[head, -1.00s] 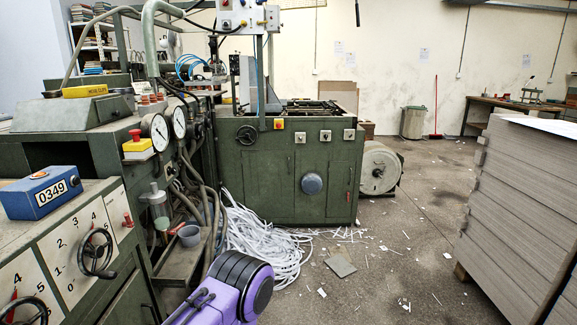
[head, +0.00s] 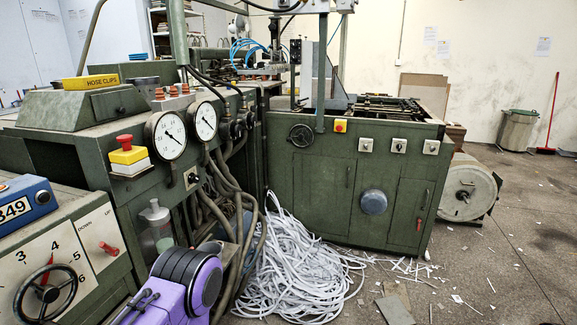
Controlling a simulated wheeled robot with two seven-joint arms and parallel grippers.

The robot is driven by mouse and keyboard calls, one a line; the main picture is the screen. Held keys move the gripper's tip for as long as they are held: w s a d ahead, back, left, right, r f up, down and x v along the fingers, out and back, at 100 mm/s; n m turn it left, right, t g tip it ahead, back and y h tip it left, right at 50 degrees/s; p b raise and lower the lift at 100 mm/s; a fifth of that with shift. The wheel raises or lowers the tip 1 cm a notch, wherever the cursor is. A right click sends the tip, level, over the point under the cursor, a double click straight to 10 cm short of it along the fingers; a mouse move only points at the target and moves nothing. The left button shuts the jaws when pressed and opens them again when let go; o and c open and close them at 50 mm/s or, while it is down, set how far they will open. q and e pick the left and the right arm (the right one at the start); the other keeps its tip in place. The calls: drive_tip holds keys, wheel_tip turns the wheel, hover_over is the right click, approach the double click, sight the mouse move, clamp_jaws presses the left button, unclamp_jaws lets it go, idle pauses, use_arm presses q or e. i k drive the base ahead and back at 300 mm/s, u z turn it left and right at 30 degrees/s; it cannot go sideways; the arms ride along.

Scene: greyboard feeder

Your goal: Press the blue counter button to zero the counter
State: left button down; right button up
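The blue counter (head: 27,203) sits at the left edge of the head view, on top of the green control cabinet. Its white display reads 349 in the part that shows, and its left end is cut off by the frame. A small dark round part (head: 42,197) shows on its face, to the right of the digits. I cannot make out a blue button clearly. A purple and black link of one of my arms shows at the bottom, but neither gripper is in view.
A red emergency button on a yellow box (head: 127,151) and two pressure gauges (head: 167,136) stand behind the counter. A handwheel (head: 46,293) is on the cabinet front below. White paper strips (head: 300,265) are heaped on the floor; the floor at the right is mostly open.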

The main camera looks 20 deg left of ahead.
sight(44, 197)
drive_tip(key=u, duration=0.7)
drive_tip(key=i, duration=0.85)
drive_tip(key=u, duration=0.65)
